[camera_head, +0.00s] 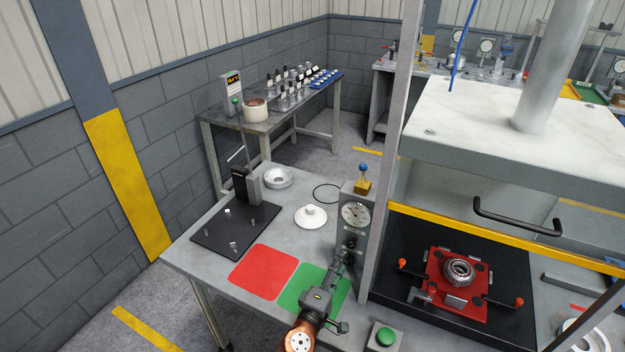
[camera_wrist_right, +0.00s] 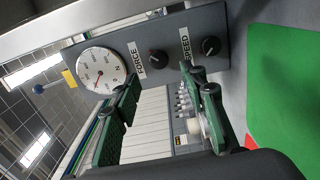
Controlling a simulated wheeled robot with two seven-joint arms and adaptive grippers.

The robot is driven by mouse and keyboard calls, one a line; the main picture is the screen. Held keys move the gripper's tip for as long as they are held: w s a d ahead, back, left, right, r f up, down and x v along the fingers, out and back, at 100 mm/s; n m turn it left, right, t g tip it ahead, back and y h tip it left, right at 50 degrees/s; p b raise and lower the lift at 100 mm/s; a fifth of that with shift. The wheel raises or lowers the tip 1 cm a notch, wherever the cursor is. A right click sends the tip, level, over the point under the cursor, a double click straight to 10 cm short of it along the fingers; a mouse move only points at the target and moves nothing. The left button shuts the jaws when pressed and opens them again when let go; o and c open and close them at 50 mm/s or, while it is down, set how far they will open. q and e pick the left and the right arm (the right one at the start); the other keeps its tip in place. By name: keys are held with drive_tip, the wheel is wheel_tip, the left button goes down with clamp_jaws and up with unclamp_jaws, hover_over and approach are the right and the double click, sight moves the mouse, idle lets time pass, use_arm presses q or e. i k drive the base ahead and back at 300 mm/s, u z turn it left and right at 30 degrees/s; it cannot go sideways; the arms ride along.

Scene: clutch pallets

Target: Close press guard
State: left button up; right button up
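The press guard shows in the head view as a yellow bar (camera_head: 492,236) across the front of the press, with a black handle (camera_head: 517,217) on it. Below the bar, the red fixture (camera_head: 457,284) with a round metal part (camera_head: 458,270) is visible on the black press bed (camera_head: 393,287). My right gripper (camera_head: 345,292) is left of the press, over the green mat and near the gauge box, apart from the handle. In the right wrist view its two fingers (camera_wrist_right: 165,82) are spread with nothing between them. My left gripper is not in view.
A green button box (camera_head: 385,338) is at the table's front. Red (camera_head: 263,272) and green (camera_head: 309,284) mats lie left of the press.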

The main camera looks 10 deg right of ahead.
sight(611, 268)
drive_tip(key=k, duration=1)
